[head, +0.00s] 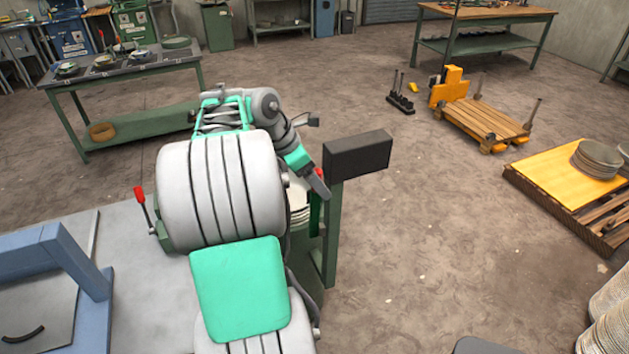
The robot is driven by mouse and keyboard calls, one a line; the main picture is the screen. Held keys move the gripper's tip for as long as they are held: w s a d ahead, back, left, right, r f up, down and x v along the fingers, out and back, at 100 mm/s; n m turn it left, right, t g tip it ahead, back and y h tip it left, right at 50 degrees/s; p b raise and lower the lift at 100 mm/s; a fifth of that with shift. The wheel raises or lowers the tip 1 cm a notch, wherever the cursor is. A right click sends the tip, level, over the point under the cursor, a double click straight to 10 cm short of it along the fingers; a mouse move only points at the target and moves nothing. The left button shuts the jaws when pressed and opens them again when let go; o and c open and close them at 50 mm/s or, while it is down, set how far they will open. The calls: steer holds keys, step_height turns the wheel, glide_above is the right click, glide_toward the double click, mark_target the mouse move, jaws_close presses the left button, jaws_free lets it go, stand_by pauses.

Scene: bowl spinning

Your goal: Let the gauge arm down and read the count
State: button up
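My arm reaches over the machine. The end of my gripper (319,188) is by a green post and a dark box, close to a small red-tipped part (319,172). Its fingers are too small and overlapped to tell whether they are open or hold that part. The dark box (357,155) sits on top of the green post (331,235). No digits or count show on the sides of the box in view. I cannot make out the gauge arm for certain. A stack of pale discs (300,211) is partly hidden behind my own body.
A red-knobbed lever (141,203) stands at the left by a grey surface (135,290). A blue frame (75,270) is at the lower left. A green-legged bench (125,70) is behind. A yellow-topped pallet (560,176) with stacked discs is at the right. Open floor (430,220) lies between.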

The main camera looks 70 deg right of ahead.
steer(key=shift+s+d+f, duration=0.1)
steer(key=shift+d+f, duration=0.05)
steer(key=shift+f, duration=0.1)
steer(key=shift+w+d+r+p, duration=0.25)
steer(key=shift+w+p, duration=0.05)
steer(key=shift+p, duration=0.3)
steer(key=shift+w+d+f, duration=0.2)
steer(key=shift+w+d, duration=0.65)
